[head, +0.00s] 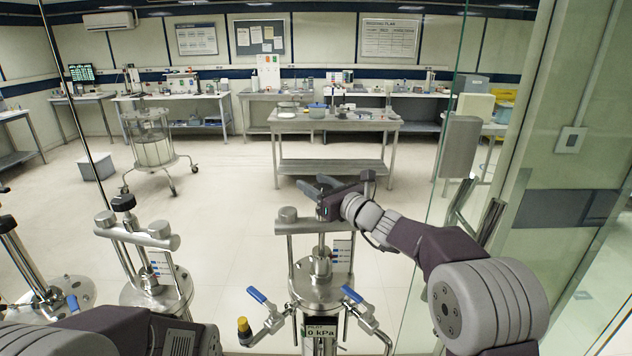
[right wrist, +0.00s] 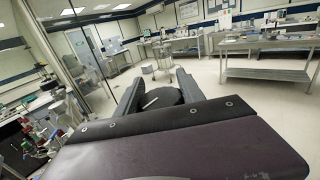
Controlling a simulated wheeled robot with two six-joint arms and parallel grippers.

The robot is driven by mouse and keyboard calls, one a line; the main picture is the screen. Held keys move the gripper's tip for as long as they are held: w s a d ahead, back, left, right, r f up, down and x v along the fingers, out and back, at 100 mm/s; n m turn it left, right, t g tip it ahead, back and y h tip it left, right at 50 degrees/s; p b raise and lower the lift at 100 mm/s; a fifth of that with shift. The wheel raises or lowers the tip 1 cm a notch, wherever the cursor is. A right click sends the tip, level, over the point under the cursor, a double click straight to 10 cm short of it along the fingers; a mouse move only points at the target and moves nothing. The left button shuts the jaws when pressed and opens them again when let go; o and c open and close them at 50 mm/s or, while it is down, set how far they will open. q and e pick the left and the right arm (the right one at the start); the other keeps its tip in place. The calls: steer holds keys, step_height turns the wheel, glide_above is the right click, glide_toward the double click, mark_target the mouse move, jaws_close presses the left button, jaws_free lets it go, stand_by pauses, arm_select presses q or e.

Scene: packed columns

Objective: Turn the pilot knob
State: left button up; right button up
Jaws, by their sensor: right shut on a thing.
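The pilot column (head: 308,282) is a steel column in the front middle of the head view, with a display (head: 320,332) reading "PILOT" and "0 kPa". My right gripper (head: 318,188) is at the top of this column, above its crossbar (head: 295,227). In the right wrist view, a dark round knob (right wrist: 161,98) with a white line on top sits between the two fingers of my right gripper (right wrist: 157,88), which is shut on it. The white line lies at a slant. In the head view the gripper mostly hides the knob. My left gripper does not show.
Another steel column with a black knob (head: 123,202) stands close on the left. Blue-handled valves (head: 257,295) stick out at the pilot column's base. A glass panel (head: 440,120) stands to the right. A wheeled stand (head: 152,150) and benches are farther back, with open floor between.

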steer(key=n+g+y+p, duration=0.2)
steer(key=g+p, duration=0.1)
steer(key=s+n+g+y+p, duration=0.1)
steer(key=n+g+y+p, duration=0.1)
steer(key=g+p, duration=0.1)
steer(key=a+n+g+y+p, duration=0.1)
steer(key=n+g+y+p, duration=0.1)
steer(key=n+g+p, duration=0.1)
steer(key=shift+s+r+p, duration=0.2)
steer(key=shift+r+p, duration=0.05)
steer(key=shift+p, duration=0.45)
steer(key=shift+s+f+n+g+y+p, duration=0.1)
steer(key=shift+f+n+g+y+p, duration=0.1)
steer(key=shift+n+g+p, duration=0.35)
steer(key=shift+s+f+n+g+y+p, duration=0.1)
steer(key=shift+n+g+y+p, duration=0.15)
steer(key=shift+g+p, duration=0.5)
steer(key=o, duration=1.4)
steer(key=shift+a, duration=0.1)
steer(key=shift+c, duration=0.2)
steer(key=shift+a, duration=0.1)
